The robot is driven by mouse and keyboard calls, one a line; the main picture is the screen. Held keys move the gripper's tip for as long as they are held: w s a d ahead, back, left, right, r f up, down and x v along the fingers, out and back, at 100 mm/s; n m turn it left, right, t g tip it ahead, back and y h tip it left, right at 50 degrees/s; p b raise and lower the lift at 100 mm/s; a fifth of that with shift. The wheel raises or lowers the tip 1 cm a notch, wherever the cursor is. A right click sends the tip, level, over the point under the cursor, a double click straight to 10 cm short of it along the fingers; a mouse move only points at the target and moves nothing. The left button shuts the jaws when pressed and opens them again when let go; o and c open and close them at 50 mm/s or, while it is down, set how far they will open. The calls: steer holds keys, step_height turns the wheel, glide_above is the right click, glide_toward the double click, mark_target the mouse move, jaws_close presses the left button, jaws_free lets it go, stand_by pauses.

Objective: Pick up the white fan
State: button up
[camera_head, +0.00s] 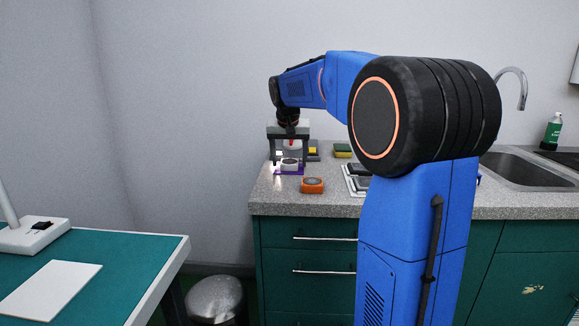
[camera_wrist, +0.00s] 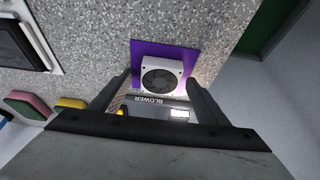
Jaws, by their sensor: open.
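The white fan (camera_wrist: 161,80) has a round dark rotor facing up and lies on a purple mat (camera_wrist: 140,48) in the wrist view. In the head view the white fan (camera_head: 289,163) sits on the purple mat (camera_head: 277,172) near the left end of the counter. My gripper (camera_head: 289,160) points down over it, open and empty. In the wrist view my gripper (camera_wrist: 159,82) has one finger on each side of the fan. Whether the fingers touch the fan cannot be told.
An orange fan-like block (camera_head: 312,185) lies in front on the speckled counter (camera_head: 400,209). A sponge (camera_head: 342,151) lies behind. A label reading BLOWER (camera_wrist: 153,99) is beside the fan. A sink (camera_head: 528,172) is at right, and a green-topped table (camera_head: 110,262) at left.

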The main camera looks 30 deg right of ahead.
steer(key=c, duration=1.2)
steer(key=shift+c, duration=0.2)
